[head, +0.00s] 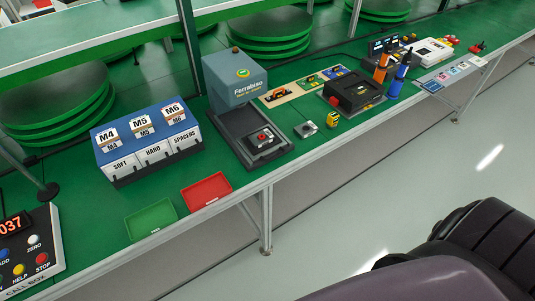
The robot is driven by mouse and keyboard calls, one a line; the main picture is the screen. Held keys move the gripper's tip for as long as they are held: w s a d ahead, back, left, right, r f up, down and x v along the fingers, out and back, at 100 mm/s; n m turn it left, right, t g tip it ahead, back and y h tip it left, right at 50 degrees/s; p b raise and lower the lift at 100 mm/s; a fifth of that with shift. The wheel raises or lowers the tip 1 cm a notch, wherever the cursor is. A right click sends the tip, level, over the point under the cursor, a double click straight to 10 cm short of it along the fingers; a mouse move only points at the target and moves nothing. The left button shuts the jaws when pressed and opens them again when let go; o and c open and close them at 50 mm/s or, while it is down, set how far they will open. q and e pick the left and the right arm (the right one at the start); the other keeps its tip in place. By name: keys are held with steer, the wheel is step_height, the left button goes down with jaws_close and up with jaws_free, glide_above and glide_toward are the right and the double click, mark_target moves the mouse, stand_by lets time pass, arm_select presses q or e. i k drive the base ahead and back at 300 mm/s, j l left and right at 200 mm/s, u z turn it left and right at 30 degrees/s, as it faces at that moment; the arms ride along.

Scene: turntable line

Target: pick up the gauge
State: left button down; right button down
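No object is clearly readable as the gauge at this size. A small yellow block with dark parts (333,120) stands near the front edge of the green bench, right of centre. A small grey square piece (306,130) lies just left of it. I cannot tell whether either is the gauge. Neither of my grippers shows in the head view.
The Ferrabiso press (236,80) stands behind these small pieces, to the left. A labelled bin block (147,143), green tray (151,219) and red tray (207,192) are further left. A black fixture (353,93) and orange and blue bottles (394,88) are to the right.

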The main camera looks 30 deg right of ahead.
mark_target(333, 118)
steer(key=z, duration=1.4)
